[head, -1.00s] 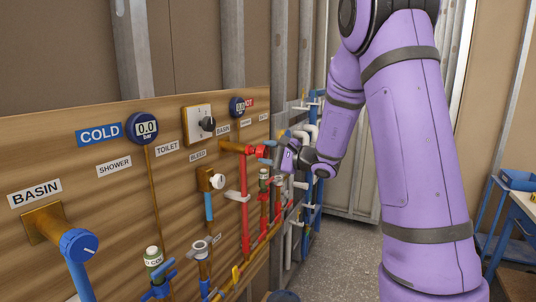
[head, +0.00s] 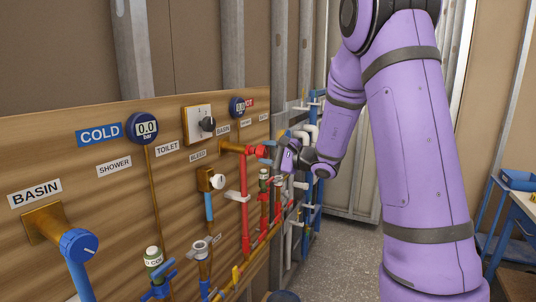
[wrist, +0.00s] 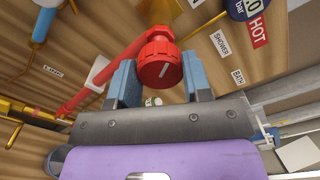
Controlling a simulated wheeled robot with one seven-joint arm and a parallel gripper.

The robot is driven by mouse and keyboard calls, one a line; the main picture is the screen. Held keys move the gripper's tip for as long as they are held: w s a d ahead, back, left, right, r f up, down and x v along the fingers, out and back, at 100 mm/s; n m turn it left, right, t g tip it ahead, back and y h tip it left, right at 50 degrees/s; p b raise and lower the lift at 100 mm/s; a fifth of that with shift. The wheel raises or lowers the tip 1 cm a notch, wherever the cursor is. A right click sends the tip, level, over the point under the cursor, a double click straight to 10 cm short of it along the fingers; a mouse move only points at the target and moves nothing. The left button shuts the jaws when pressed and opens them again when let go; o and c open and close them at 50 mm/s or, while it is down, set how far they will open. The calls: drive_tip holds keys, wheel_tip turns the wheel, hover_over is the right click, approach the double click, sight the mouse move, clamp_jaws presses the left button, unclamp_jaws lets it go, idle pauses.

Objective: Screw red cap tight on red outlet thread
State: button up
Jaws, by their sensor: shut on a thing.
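The red cap (wrist: 159,64) is a ribbed round knob with a pale line on its face. In the wrist view it sits between the two blue fingers of my gripper (wrist: 159,82), which is shut on it. The cap is on the end of the red outlet, at the top of the red pipe (wrist: 106,77). In the head view my gripper (head: 268,151) reaches the red cap (head: 260,152) from the right, below the HOT label. The red pipe (head: 245,215) runs down the board. The thread is hidden, so I cannot tell how far the cap is on.
The wooden board (head: 60,140) carries a blue BASIN cap (head: 80,245), pressure gauges (head: 143,128), a bleed knob (head: 218,181) and several valves. Blue and white pipes (head: 313,150) stand close behind my gripper. The floor (head: 345,250) below my arm is clear.

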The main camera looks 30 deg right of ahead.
drive_tip(key=shift+x, duration=1.1)
drive_tip(key=o, duration=1)
drive_tip(key=v, duration=1)
drive_tip(key=shift+s+d+f, duration=0.1)
drive_tip(key=shift+s+d, duration=0.1)
drive_tip(key=shift+s, duration=0.1)
